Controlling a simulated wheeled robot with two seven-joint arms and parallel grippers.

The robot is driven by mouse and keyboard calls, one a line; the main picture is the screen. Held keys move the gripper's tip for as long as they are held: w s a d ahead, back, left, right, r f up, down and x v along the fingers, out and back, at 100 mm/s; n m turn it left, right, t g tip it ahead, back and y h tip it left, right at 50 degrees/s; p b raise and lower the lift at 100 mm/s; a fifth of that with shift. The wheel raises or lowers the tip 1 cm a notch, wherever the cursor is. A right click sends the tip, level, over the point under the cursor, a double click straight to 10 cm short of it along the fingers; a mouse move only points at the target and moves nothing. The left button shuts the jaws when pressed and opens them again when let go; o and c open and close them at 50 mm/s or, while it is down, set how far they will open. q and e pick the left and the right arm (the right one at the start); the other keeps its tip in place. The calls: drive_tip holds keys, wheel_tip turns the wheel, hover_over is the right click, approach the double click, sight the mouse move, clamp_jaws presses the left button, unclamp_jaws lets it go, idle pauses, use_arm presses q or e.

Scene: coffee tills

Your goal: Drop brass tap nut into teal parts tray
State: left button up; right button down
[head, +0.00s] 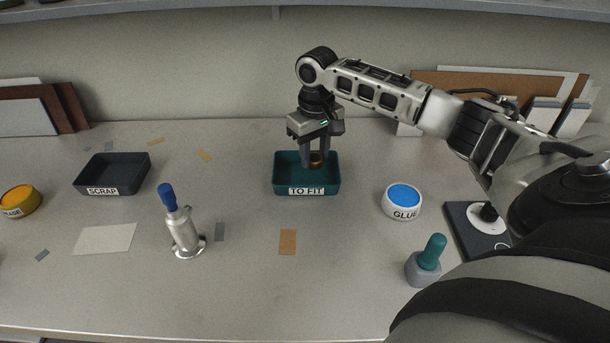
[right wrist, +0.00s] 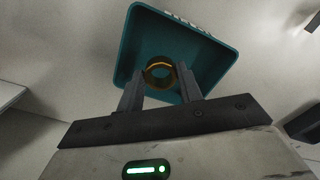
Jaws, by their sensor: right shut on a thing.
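The brass tap nut (head: 317,158) is a gold ring between the fingertips of my right gripper (head: 316,162). It also shows in the right wrist view (right wrist: 160,73), with the gripper fingers (right wrist: 160,85) shut on it. The teal parts tray (head: 307,182), labelled "TO FIT", stands mid-table. The nut and fingertips are over or within the tray's opening; I cannot tell whether the nut touches the floor. The tray also fills the upper middle of the right wrist view (right wrist: 140,40). My left gripper is not in view.
A dark "SCRAP" tray (head: 112,174) stands at the left. A metal tap part with a blue top (head: 183,228) stands front left. A white "GLUE" tub (head: 402,203) and a grey-based, teal-topped item (head: 425,264) are to the right. A yellow tub (head: 19,201) is far left.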

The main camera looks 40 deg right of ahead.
drive_tip(key=shift+f, duration=0.35)
drive_tip(key=c, duration=0.9)
unclamp_jaws()
drive_tip(key=shift+o, duration=0.2)
wheel_tip(320, 180, up, 16)
